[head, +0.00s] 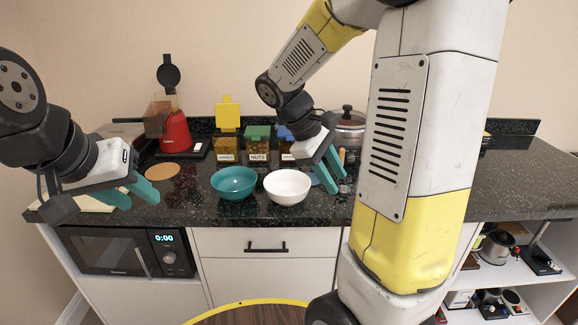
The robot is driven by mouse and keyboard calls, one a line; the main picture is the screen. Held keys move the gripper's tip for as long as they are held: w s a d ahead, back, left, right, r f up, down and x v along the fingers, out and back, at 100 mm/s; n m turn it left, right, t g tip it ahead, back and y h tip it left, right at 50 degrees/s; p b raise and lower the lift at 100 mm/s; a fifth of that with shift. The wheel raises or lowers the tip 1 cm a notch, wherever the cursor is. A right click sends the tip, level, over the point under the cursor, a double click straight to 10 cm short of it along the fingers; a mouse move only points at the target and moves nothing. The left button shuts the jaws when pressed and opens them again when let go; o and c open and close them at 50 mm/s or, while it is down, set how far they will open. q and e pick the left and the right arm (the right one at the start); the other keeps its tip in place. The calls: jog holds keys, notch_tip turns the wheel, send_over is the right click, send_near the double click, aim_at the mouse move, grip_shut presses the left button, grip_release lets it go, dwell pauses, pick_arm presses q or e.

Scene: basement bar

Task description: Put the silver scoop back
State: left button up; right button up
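I cannot make out the silver scoop in the head view; my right arm hides part of the counter. My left gripper (138,201) has its teal fingers apart, empty, over the left end of the counter. My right gripper (337,184) points down just right of the white bowl (287,188), its teal fingers apart with nothing clear between them. Behind the bowls stand a container with its yellow lid (228,112) raised, a green-lidded container labelled NUTS (257,147) and a blue-lidded container (286,147) partly hidden by my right gripper.
A teal bowl (234,184) stands left of the white one on the dark counter (190,203). A red grinder-like appliance (176,132), a round tan board (162,171) and a lidded pot (347,125) are around. A microwave (112,252) sits below. The right counter is mostly clear.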

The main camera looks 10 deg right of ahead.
jog(key=s+a+r+m+t+y, duration=0.7)
jog(key=s+a+r+y, duration=0.1)
jog(key=s+a, duration=0.1)
jog(key=shift+s+a+m+t, duration=0.2)
jog(key=shift+a+m+t, duration=0.15)
jog(key=shift+a, duration=0.45)
dwell(0.3)
